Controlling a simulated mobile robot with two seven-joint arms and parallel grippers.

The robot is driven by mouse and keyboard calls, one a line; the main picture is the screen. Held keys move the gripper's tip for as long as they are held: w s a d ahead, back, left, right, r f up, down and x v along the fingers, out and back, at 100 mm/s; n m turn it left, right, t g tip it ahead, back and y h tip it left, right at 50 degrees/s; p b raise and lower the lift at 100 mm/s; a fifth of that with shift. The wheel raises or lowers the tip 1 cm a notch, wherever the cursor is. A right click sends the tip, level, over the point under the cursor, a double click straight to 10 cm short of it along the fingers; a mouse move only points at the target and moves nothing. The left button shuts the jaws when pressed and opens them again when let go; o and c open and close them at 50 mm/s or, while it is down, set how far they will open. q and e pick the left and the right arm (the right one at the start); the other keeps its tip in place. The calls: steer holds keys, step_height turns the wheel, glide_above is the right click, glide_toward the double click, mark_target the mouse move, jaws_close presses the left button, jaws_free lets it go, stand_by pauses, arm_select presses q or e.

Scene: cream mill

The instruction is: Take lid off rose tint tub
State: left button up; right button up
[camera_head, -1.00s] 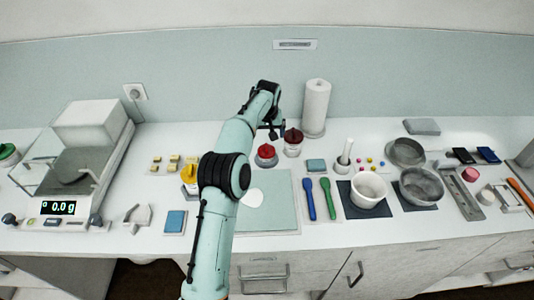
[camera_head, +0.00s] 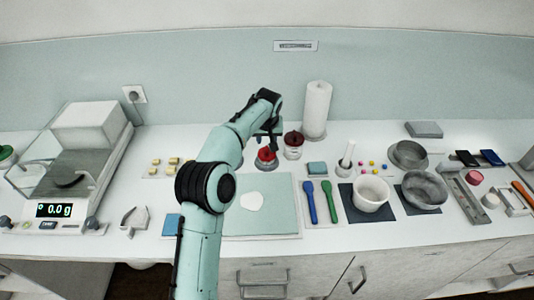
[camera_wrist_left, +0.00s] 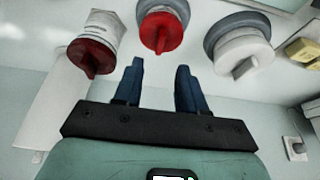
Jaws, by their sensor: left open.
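A tub with a bright red knobbed lid (camera_head: 266,155) stands behind the pale green mat; its lid (camera_wrist_left: 162,32) also shows in the left wrist view. A second, whiter tub with a darker red lid (camera_head: 293,138) stands to its right; its lid (camera_wrist_left: 90,57) is at left in the wrist view. I cannot read which is rose tint; both lids are on. My left gripper (camera_head: 268,139) is open and empty, just behind and above the bright red lid. In the wrist view its blue fingertips (camera_wrist_left: 158,67) point toward that lid, apart from it. My right gripper is out of view.
A white-lidded tub (camera_wrist_left: 242,55) stands beside the bright red one in the wrist view; my arm hides it in the head view. A paper towel roll (camera_head: 316,109) stands behind the dark-red-lidded tub. The mat (camera_head: 275,218) has free room.

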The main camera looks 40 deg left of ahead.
mark_target(267, 149)
arm_select(q)
steer(key=x, duration=0.6)
steer(key=shift+s+d+f, duration=0.1)
steer(key=shift+s+d, duration=0.1)
steer(key=shift+w+f, duration=0.15)
jaws_close()
